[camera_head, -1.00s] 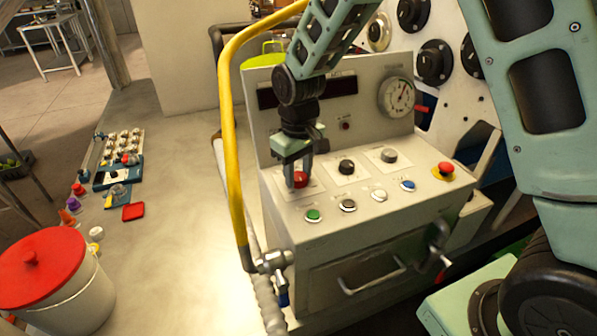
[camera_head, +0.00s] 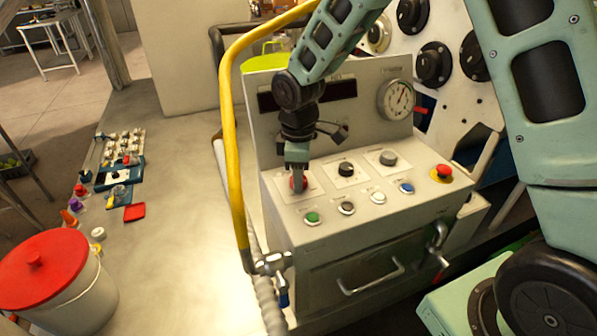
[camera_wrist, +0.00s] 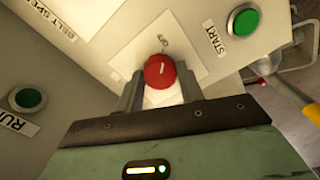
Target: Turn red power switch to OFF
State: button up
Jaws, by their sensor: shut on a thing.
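The red power switch (camera_head: 304,184) is a round knob at the back left of the grey control panel's sloping top. It is partly hidden behind my gripper (camera_head: 298,181), which reaches down onto it from above. In the wrist view the red knob (camera_wrist: 159,71) sits on a pale plate and shows a short white mark on its face. My gripper's two fingers (camera_wrist: 161,80) stand on either side of the knob, shut on it. Small lettering on the plate beside the knob is too blurred to read.
Black (camera_head: 346,168) and grey (camera_head: 388,157) knobs stand to the right, with a red emergency button (camera_head: 444,171) beyond. A yellow rail (camera_head: 229,130) rises left of the panel.

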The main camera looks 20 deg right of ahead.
jog(key=shift+r+n, duration=0.1)
jog(key=shift+n, duration=0.2)
dwell(0.4)
jog(key=o, duration=1)
notch_tip(320, 180, up, 17)
jog(key=b, duration=0.2)
jog(key=shift+r+b, duration=0.2)
jog(key=shift+b, duration=0.2)
